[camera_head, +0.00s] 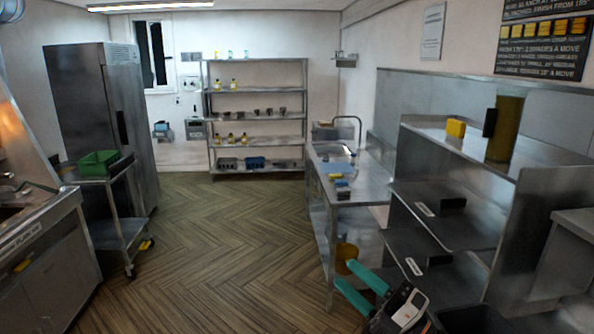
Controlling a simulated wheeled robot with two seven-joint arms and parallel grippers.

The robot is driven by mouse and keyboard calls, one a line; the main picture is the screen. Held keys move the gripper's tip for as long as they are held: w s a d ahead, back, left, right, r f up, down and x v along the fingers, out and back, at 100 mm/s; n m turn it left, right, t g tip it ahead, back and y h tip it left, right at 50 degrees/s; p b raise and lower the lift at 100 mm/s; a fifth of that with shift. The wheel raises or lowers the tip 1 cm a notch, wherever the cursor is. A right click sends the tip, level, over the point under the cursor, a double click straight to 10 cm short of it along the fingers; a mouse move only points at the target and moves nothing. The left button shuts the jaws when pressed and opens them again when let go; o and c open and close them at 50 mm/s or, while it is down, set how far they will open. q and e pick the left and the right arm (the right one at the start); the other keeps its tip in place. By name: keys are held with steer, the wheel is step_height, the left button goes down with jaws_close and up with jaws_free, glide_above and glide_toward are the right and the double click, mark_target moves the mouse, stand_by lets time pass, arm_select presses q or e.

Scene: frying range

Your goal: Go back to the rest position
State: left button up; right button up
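My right gripper (345,274) is at the bottom right of the head view. Its two teal fingers point up and to the left. They stand apart with a gap between them, and I see nothing held in the gap. The dark and white gripper body shows behind the fingers, at the lower edge. My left gripper is not in view. The task names no object.
A steel table with a sink (362,187) and a stepped steel shelf unit (465,230) stand on the right. A trolley (108,232) bearing a green bin (98,164) stands left. A shelf rack (257,148) is at the back. The floor's middle is clear.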

steer(key=s+d+f+m+h, duration=0.3)
steer(key=d+f+m+h, duration=0.3)
steer(key=f+m+h, duration=0.4)
steer(key=s+d+f+m+h, duration=0.2)
steer(key=d+f+m+h, duration=0.3)
steer(key=f+m+h, duration=0.45)
steer(key=s+f+m+g+y, duration=0.1)
steer(key=s+f+m+g, duration=0.35)
steer(key=s, duration=0.65)
steer(key=s+f+m+g+y, duration=0.1)
steer(key=s+f+g+y, duration=0.1)
steer(key=s+f+g, duration=0.7)
step_height(320, 180, down, 28)
steer(key=s+t+b, duration=0.1)
steer(key=s+b, duration=0.1)
steer(key=b, duration=0.5)
steer(key=s+d+f+b, duration=0.1)
steer(key=s+f+b, duration=0.2)
steer(key=s+f, duration=0.5)
steer(key=s+d+f+g+b, duration=0.1)
steer(key=s+f+b, duration=0.2)
steer(key=s+f, duration=0.6)
step_height(320, 180, down, 8)
steer(key=shift+d+r+n+b, duration=0.15)
steer(key=shift+d+n+b, duration=0.15)
steer(key=shift+d+b, duration=0.1)
